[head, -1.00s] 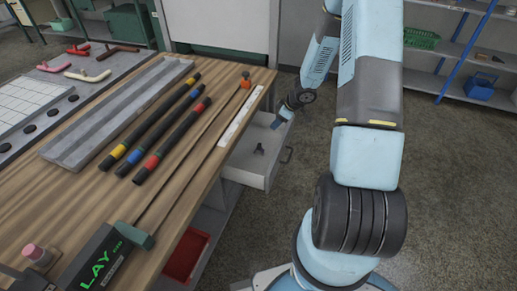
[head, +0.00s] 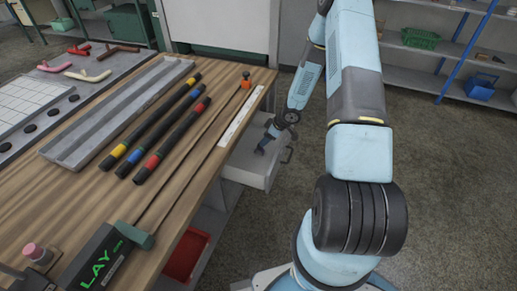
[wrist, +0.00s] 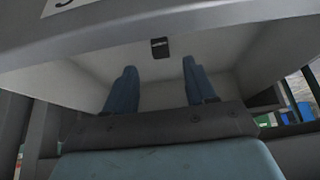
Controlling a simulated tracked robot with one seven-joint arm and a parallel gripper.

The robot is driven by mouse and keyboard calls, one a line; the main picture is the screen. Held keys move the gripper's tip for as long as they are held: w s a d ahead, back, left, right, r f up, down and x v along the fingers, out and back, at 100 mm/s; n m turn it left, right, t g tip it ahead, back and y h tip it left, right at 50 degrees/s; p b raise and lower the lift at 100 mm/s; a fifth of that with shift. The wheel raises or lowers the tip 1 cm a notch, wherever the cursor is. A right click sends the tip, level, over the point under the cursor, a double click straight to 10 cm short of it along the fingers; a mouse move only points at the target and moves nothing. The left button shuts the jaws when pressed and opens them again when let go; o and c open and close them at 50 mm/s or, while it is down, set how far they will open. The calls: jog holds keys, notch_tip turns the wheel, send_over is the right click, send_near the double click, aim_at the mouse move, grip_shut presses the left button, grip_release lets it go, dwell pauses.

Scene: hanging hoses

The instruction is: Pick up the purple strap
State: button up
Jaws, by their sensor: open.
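I see no purple strap in either view. My gripper (head: 261,149) is over the open grey drawer (head: 240,174) under the bench's right end. In the wrist view my gripper (wrist: 159,64) shows two blue fingers spread apart with nothing between them. Ahead of the fingertips, a small dark object (wrist: 160,47) shows against the pale drawer interior. I cannot tell what it is. In the head view my gripper covers the part of the drawer where a dark item lay.
The wooden bench (head: 190,215) holds several banded black rods (head: 165,131), a long grey tray (head: 85,150) and a white strip (head: 240,116). A red bin (head: 187,254) sits below. Shelves (head: 450,70) stand behind. The floor on the right is clear.

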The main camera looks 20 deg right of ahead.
aim_at(259, 149)
jog(key=shift+x, duration=2.65)
jog(key=shift+s, duration=0.1)
grip_shut()
